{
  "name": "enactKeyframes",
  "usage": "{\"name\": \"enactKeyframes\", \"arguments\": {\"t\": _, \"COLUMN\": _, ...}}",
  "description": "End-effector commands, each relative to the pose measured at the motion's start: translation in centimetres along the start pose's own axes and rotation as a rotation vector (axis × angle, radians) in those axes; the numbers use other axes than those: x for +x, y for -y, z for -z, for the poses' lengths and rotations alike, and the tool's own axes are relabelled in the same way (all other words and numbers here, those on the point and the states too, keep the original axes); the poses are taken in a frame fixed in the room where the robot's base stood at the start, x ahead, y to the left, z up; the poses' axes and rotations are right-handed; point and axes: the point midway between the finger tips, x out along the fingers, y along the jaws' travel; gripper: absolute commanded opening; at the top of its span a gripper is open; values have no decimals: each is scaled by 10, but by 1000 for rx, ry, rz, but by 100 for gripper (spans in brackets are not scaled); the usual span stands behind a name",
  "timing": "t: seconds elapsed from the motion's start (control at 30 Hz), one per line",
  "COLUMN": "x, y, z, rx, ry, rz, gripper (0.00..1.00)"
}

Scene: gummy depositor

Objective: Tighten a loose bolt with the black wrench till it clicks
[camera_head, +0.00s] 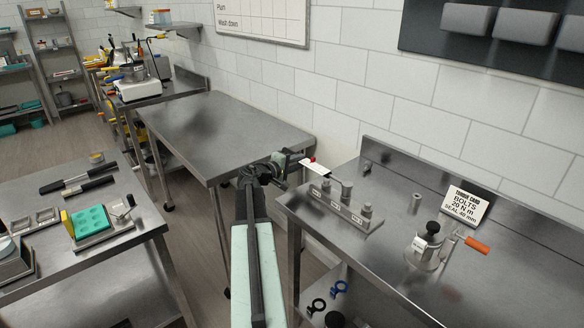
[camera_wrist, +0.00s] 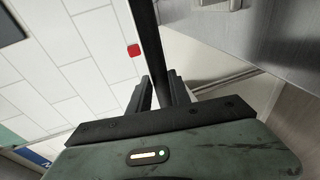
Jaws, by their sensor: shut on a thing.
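My gripper (camera_head: 284,160) is at the right end of the middle steel table, left of the bolt block. It is shut on the black wrench (camera_wrist: 149,45), a dark bar running up between the jaws in the wrist view. The block (camera_head: 333,213) sits on the right bench with several grey bolts standing in a row, each behind a small white label. I cannot tell which bolt is loose. A small red and white piece shows just right of my gripper in the head view.
A round metal fixture (camera_head: 426,251) with a black knob and an orange-handled tool (camera_head: 477,244) are on the right bench. The middle table (camera_head: 215,125) is bare. The left table holds black-handled tools (camera_head: 77,180) and a teal mould (camera_head: 90,221). A tiled wall stands behind.

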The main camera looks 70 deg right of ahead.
Motion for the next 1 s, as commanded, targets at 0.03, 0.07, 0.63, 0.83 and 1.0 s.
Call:
{"name": "enactKeyframes", "arguments": {"t": 0.03, "x": 12, "y": -3, "z": 2, "rx": 4, "ry": 38, "rz": -2, "gripper": 0}}
{"name": "enactKeyframes", "arguments": {"t": 0.07, "x": 16, "y": -4, "z": 2, "rx": 9, "ry": 59, "rz": -3, "gripper": 0}}
{"name": "enactKeyframes", "arguments": {"t": 0.63, "x": 63, "y": -19, "z": -12, "rx": 59, "ry": 310, "rz": -8, "gripper": 0}}
{"name": "enactKeyframes", "arguments": {"t": 0.83, "x": 60, "y": -32, "z": -11, "rx": 58, "ry": 308, "rz": -8, "gripper": 0}}
{"name": "enactKeyframes", "arguments": {"t": 1.0, "x": 58, "y": -38, "z": -11, "rx": 59, "ry": 306, "rz": -7, "gripper": 0}}
